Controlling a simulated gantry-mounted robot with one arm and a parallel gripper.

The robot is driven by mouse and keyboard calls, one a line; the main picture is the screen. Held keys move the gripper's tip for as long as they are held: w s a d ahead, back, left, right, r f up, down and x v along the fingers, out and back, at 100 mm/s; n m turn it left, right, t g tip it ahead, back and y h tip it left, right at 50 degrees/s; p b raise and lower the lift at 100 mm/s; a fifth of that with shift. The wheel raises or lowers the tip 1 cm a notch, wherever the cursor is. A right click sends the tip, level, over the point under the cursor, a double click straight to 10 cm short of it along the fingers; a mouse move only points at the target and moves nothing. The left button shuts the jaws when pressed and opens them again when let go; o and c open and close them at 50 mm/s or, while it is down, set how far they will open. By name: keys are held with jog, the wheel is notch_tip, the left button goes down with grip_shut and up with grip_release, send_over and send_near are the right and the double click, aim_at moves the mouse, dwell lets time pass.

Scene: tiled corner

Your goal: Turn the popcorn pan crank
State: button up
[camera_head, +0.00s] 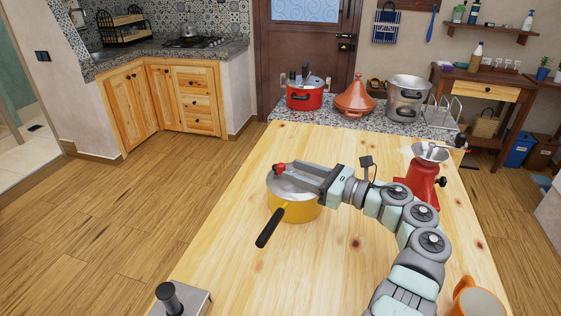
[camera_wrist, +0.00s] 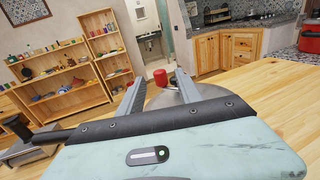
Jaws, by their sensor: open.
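The popcorn pan (camera_head: 293,207) is yellow with a silver lid and a black handle pointing toward the front left. It stands on the wooden table, and my gripper covers part of its lid. The red crank knob (camera_head: 280,169) shows at the tip of my gripper (camera_head: 287,172), above the lid. In the wrist view the red knob (camera_wrist: 160,78) stands between the two open fingers of my gripper (camera_wrist: 156,86), nearer their tips. I cannot tell whether either finger touches it. The silver lid (camera_wrist: 166,97) shows partly behind the gripper body.
A red grinder (camera_head: 423,180) stands on the wooden table (camera_head: 340,262), right of my arm. An orange mug (camera_head: 474,299) and a metal block with a black knob (camera_head: 180,299) are near the front. A red pressure cooker (camera_head: 304,97), a tagine and a steel pot stand behind the table.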

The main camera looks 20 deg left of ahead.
jog(key=shift+s+d, duration=0.15)
jog(key=shift+d, duration=0.55)
jog(key=shift+s+d, duration=0.1)
jog(key=shift+d, duration=0.55)
